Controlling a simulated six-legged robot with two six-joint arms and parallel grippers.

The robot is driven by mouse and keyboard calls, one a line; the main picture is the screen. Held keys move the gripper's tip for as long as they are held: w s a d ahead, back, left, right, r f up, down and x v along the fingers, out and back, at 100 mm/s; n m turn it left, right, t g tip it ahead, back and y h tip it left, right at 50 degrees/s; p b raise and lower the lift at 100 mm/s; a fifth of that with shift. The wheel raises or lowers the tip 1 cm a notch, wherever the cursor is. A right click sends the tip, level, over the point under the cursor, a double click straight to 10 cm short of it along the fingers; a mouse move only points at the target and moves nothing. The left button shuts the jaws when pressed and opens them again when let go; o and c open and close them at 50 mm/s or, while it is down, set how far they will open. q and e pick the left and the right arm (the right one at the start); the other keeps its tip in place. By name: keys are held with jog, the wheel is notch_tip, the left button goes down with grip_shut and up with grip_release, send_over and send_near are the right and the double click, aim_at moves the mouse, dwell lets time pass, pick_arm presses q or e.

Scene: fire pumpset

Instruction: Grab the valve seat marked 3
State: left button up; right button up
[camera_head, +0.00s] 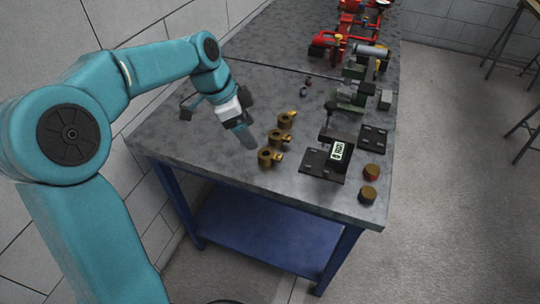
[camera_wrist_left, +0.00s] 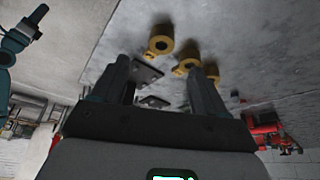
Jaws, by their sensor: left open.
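Three brass valve seats, each a ring with a side tab, stand in a row on the grey bench: the near one (camera_head: 268,158), the middle one (camera_head: 276,139) and the far one (camera_head: 286,121). No number on them is readable, so I cannot tell which is marked 3. My left gripper (camera_head: 247,140) is open and empty, just left of the row and pointing down toward the bench. In the left wrist view its two fingers (camera_wrist_left: 162,88) are apart, with brass rings (camera_wrist_left: 152,47) beyond the tips; one ring is partly hidden by a finger. My right gripper is not in view.
The bench (camera_head: 215,155) has a blue lower shelf (camera_head: 265,235). A black device with a lit label (camera_head: 338,151), black plates (camera_head: 372,139) and two round caps (camera_head: 369,194) stand right of the row. Red pump parts (camera_head: 330,43) are at the back.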

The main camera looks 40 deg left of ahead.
aim_at(265, 152)
pick_arm(q)
jog(key=x, duration=0.4)
jog(key=shift+s+d+f, duration=0.1)
jog(key=shift+d+f, duration=0.05)
jog(key=shift+f, duration=0.1)
jog(key=x, duration=0.6)
jog(key=shift+w+r, duration=0.1)
jog(key=shift+w, duration=0.25)
jog(key=shift+r, duration=0.1)
jog(key=c, duration=1.4)
jog(key=shift+o, duration=0.2)
